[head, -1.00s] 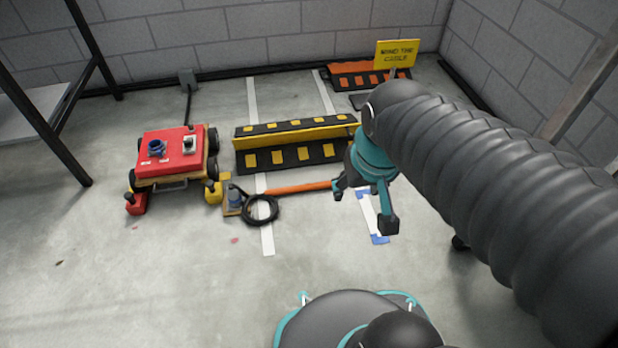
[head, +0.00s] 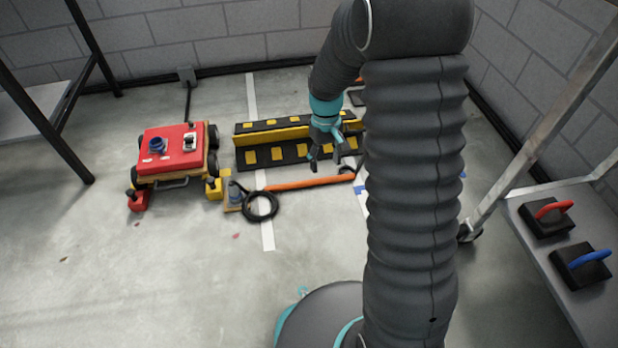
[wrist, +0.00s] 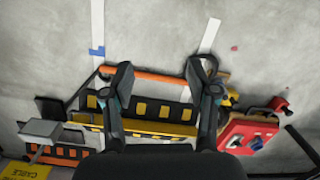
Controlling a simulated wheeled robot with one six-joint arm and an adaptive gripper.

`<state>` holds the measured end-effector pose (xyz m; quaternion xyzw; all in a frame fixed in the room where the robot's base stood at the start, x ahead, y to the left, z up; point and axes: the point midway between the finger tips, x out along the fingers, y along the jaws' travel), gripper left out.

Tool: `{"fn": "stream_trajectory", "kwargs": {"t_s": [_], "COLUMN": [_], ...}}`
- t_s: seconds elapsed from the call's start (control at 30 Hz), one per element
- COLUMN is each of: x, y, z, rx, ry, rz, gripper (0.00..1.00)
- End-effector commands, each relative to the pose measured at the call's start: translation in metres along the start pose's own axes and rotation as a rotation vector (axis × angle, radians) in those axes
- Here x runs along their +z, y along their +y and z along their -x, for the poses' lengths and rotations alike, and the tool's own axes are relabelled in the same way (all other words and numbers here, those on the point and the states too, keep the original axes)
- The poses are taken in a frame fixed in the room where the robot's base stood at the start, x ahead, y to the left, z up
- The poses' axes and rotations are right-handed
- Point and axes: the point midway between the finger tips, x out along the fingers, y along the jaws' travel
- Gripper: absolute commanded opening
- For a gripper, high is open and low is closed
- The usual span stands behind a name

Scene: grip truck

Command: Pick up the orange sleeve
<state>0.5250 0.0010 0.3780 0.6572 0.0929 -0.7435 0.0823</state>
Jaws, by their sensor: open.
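The orange sleeve (head: 310,183) is a thin orange tube lying on the concrete floor in front of the cable ramp. In the wrist view the sleeve (wrist: 155,75) runs across between my two fingers, near their tips. My gripper (head: 327,165) is open and empty, pointing down above the sleeve and the ramp. In the wrist view my gripper (wrist: 159,85) shows both fingers spread wide apart. A black cable (head: 261,205) lies coiled at the sleeve's left end in the head view. My arm hides the floor beyond the sleeve's right end.
The yellow and black cable ramp (head: 290,142) stands just behind the sleeve. A red cart (head: 172,152) is at left. A trolley shelf (head: 540,255) at right holds black blocks with red and blue handles. A yellow sign (wrist: 32,170) shows in the wrist view. The front-left floor is clear.

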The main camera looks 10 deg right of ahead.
Motion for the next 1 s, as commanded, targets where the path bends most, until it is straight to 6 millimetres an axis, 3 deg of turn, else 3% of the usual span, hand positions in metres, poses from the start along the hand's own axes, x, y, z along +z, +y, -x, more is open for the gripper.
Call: {"fn": "stream_trajectory", "kwargs": {"t_s": [0.2,0.6,0.83,1.0], "x": [-0.051,-0.128,-0.171,-0.21], "y": [0.013,0.032,0.043,0.052], "z": [-0.061,-0.174,-0.209,-0.192], "rx": [-0.016,-0.036,-0.012,0.05], "ry": [-0.049,-0.063,-0.016,0.055], "rz": [0.156,0.534,0.785,0.984], "gripper": [0.58,0.58,0.58,0.58]}}
